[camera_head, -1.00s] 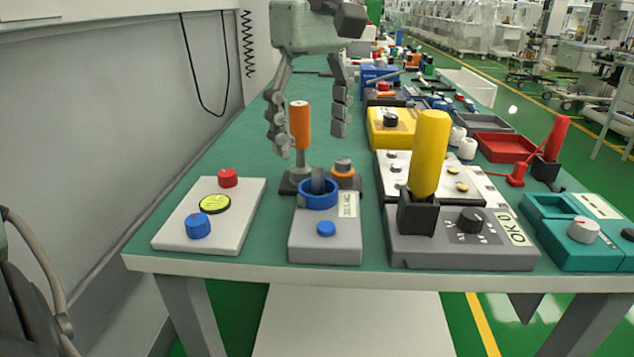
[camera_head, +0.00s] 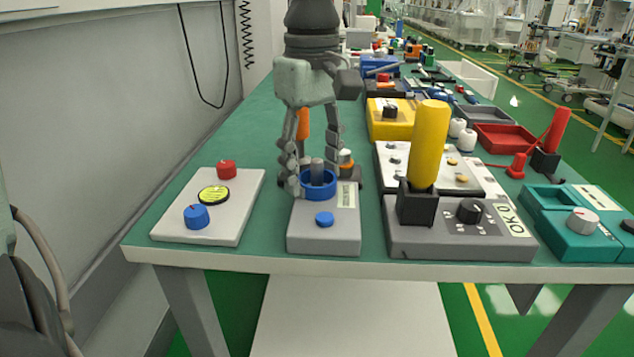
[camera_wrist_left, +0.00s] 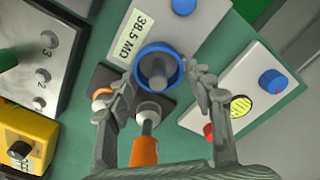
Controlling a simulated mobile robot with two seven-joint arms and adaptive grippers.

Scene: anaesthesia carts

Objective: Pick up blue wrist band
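The blue wrist band (camera_head: 318,186) is a ring around a grey post on a grey tester box (camera_head: 325,235) near the table's front edge. It also shows in the left wrist view (camera_wrist_left: 143,52), with the post inside it. My left gripper (camera_head: 318,180) is open, its fingers pointing down, at the band in the head view. In the left wrist view its two fingers (camera_wrist_left: 160,85) stand apart, one on each side, with the band between and a little beyond them. I cannot tell whether a finger touches the band. My right gripper is not in view.
An orange-handled tool (camera_head: 303,125) stands just behind the gripper. A white box with red and blue knobs (camera_head: 215,225) is to the left. A grey box with a yellow cylinder (camera_head: 429,145) is to the right. The green table (camera_head: 225,140) is clear at the back left.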

